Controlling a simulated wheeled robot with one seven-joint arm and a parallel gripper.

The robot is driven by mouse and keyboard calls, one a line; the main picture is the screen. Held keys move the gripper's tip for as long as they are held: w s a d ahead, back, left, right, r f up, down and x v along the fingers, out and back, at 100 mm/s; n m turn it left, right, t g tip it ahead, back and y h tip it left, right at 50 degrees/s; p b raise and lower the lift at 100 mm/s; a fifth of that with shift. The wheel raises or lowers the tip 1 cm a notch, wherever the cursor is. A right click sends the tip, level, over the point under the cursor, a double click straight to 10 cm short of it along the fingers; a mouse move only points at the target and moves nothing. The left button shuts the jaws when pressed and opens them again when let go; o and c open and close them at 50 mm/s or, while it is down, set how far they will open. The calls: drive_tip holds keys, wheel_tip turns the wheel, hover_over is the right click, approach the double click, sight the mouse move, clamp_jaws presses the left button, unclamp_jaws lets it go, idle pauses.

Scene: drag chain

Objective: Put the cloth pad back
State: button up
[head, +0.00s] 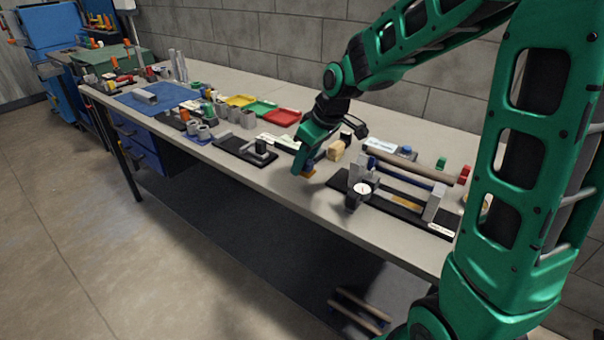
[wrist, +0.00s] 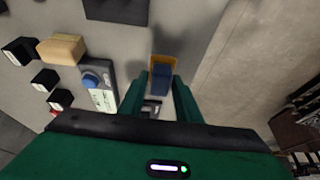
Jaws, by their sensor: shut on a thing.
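My gripper (head: 303,162) is low over the front part of the bench, pointing down. In the wrist view its green fingers (wrist: 160,82) stand on either side of a small blue piece (wrist: 161,75), shut on it. An orange-yellow piece (wrist: 164,60) shows around the far end of the blue one; it also shows under the fingers in the head view (head: 309,173). The blue piece is probably the cloth pad, but its texture is too small to tell. Whether the orange-yellow part is joined to it or is a holder, I cannot tell.
A wooden block (wrist: 62,48), black blocks (wrist: 20,50) and a grey piece with a blue knob (wrist: 89,80) lie near the gripper. In the head view, a black fixture with a dial gauge (head: 361,190) stands to the right. The bench's front edge is close by.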

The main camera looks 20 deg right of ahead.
sight(304, 173)
drive_tip(key=shift+f, duration=1.95)
drive_tip(key=o, duration=1.1)
drive_tip(key=v, duration=1.2)
drive_tip(key=s+d+f+m+g, duration=0.1)
drive_tip(key=s+d+m, duration=0.3)
drive_tip(key=s, duration=0.5)
drive_tip(key=s+d+f+m+g+h, duration=0.1)
drive_tip(key=s+d+m, duration=0.3)
drive_tip(key=s, duration=0.6)
drive_tip(key=s+d+f+m+g+h, duration=0.1)
drive_tip(key=s+d+m, duration=0.4)
drive_tip(key=s, duration=0.5)
drive_tip(key=shift+d+f+g, duration=0.5)
drive_tip(key=shift+d+f, duration=0.35)
drive_tip(key=shift+f, duration=0.35)
